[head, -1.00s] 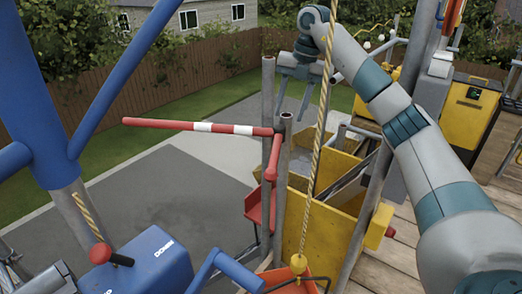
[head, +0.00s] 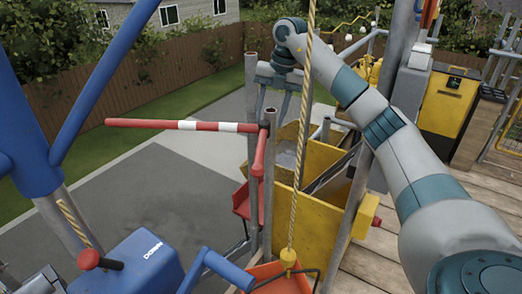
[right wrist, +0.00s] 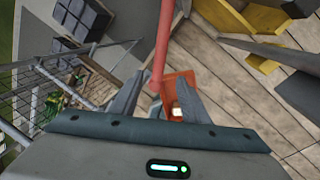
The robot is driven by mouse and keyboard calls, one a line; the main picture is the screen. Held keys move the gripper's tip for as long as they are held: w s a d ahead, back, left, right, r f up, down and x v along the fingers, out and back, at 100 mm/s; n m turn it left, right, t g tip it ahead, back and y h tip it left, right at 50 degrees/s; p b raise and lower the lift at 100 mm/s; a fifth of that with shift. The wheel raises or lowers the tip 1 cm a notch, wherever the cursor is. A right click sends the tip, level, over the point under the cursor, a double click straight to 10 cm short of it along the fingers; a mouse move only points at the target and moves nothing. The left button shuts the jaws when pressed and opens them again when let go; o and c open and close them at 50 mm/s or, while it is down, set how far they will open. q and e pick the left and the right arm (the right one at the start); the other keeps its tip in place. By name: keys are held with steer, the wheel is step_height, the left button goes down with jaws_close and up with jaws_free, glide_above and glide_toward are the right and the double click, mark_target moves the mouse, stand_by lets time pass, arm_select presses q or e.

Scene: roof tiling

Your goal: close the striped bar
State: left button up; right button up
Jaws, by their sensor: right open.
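The striped bar (head: 190,125) is red with white bands and sticks out roughly level to the left from the grey posts. A red arm (head: 258,155) slopes down from its post end. My right gripper (head: 273,104) is open, pointing down over the top of the posts near the bar's post end. In the right wrist view, a red bar (right wrist: 162,42) reaches down between the open fingers (right wrist: 157,98); I cannot tell which part of the bar it is or whether a finger touches it. My left gripper is not in view.
A rope (head: 302,140) hangs in front of the posts down to an orange bucket (head: 275,280). A yellow bin (head: 305,225) stands right of the posts. A blue hoist (head: 125,265) fills the lower left. Open ground lies below the bar.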

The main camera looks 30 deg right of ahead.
mark_target(261, 153)
steer(key=f+p, duration=0.1)
steer(key=f, duration=0.3)
steer(key=w+a+f+p, duration=0.1)
steer(key=f, duration=0.3)
steer(key=a+f+p, duration=0.1)
steer(key=f, duration=0.4)
steer(key=shift+w+f+p, duration=0.1)
steer(key=shift+w+p, duration=0.2)
steer(key=shift+w, duration=0.05)
jaws_close()
